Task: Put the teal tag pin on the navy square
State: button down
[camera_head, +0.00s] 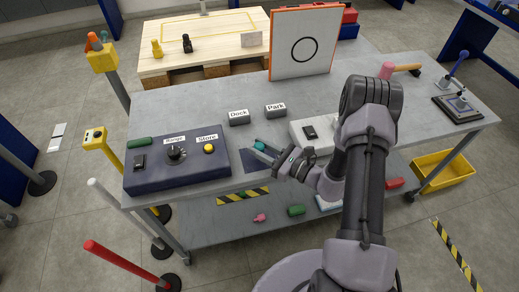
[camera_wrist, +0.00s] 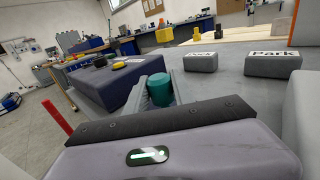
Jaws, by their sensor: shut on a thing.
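The teal tag pin (camera_head: 260,145) is between the fingertips of my gripper (camera_head: 265,151), over the front part of the grey cart top. In the wrist view the pin (camera_wrist: 160,91) stands upright as a short teal cylinder between the two grey fingers of my gripper (camera_wrist: 160,88), which is shut on it. The navy square (camera_head: 248,161) shows as a dark flat patch just beside and below the fingers, partly covered by them. I cannot tell whether the pin touches the surface.
The navy control box (camera_head: 178,161) with a knob and a yellow button stands close left. Dock (camera_head: 239,118) and Park (camera_head: 275,111) blocks stand behind. A pale switch box (camera_head: 314,131) is close right. A white panel with a circle (camera_head: 304,42) rises at the back.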

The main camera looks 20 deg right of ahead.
jog(key=shift+f, duration=0.2)
jog(key=c, duration=1.1)
grip_release()
jog(key=shift+r, duration=0.1)
